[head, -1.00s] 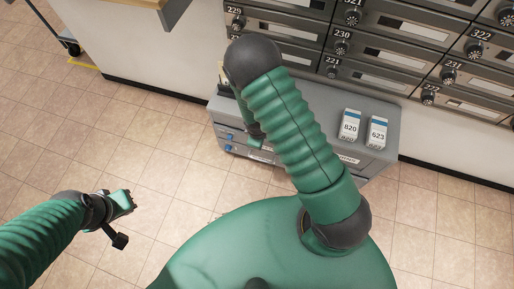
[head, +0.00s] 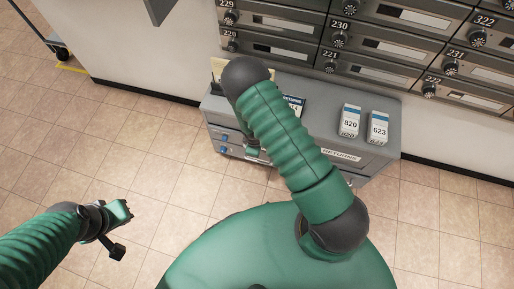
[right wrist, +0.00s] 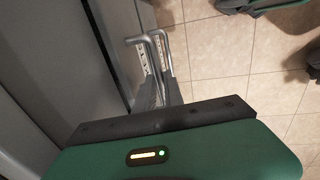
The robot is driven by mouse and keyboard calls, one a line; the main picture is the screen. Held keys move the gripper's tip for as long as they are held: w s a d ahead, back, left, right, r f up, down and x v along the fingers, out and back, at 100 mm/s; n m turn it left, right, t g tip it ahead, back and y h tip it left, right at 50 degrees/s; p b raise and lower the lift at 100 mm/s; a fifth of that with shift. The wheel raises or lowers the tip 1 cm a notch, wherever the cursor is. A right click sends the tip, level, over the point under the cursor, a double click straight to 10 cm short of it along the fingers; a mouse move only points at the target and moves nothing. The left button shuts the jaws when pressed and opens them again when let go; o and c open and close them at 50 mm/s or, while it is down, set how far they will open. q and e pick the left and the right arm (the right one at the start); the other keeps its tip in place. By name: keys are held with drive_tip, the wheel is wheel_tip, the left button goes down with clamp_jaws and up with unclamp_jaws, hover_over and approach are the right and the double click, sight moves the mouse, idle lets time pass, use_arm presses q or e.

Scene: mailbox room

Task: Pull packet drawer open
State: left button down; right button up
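A low grey cabinet (head: 312,112) stands against the wall under the mailboxes in the head view. Its front has drawers, one with a RETURNS label (head: 341,156). My right arm hides part of the front, and I cannot tell which drawer is the packet drawer. My right gripper (head: 252,150) is by the left part of the front, mostly hidden by its own arm.
Two white boxes, marked 820 (head: 349,122) and 623 (head: 378,128), stand on the cabinet top. A dark sign is partly hidden behind my right arm. Mailboxes (head: 380,45) fill the wall above. The tiled floor at left is clear.

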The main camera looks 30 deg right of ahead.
clamp_jaws()
idle(1.0)
drive_tip(key=shift+s, duration=0.1)
